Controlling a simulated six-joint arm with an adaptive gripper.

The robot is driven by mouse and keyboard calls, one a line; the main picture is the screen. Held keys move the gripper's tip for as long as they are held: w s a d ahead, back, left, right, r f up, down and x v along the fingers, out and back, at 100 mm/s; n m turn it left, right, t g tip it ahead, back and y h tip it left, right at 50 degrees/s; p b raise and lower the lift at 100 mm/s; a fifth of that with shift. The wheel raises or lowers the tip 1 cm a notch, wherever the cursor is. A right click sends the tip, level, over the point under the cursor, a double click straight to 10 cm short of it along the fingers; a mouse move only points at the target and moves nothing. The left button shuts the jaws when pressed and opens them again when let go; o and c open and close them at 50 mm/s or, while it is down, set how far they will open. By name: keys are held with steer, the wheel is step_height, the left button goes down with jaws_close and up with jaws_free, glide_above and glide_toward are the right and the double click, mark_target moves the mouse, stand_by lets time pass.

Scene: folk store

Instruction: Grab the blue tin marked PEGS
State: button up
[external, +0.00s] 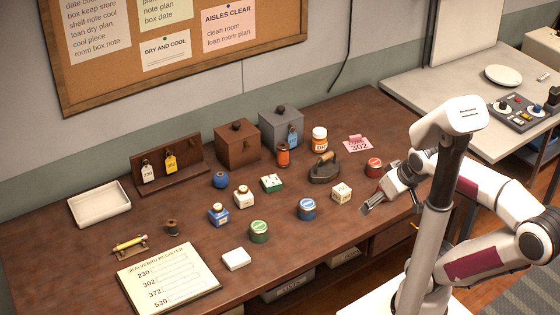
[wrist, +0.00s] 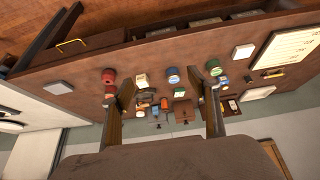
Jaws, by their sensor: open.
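A round blue tin (external: 306,209) with a pale label on its lid stands on the brown table, near the front and right of the middle. Its lettering is too small to read. In the wrist view the blue tin (wrist: 173,75) shows between and beyond my finger ends. My gripper (external: 368,207) is open and empty, above the table's right part, to the right of the tin and apart from it. In the wrist view its two fingers (wrist: 168,95) stand wide apart with nothing between them.
A cream box (external: 341,192), a dark iron (external: 324,169) and a red tin (external: 374,167) stand around the blue tin's right side. A green tin (external: 259,231) stands front left of it. Grey (external: 281,128) and brown boxes (external: 237,145) stand behind. Bare table surrounds the blue tin.

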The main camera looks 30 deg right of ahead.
mark_target(307, 209)
stand_by(0.3)
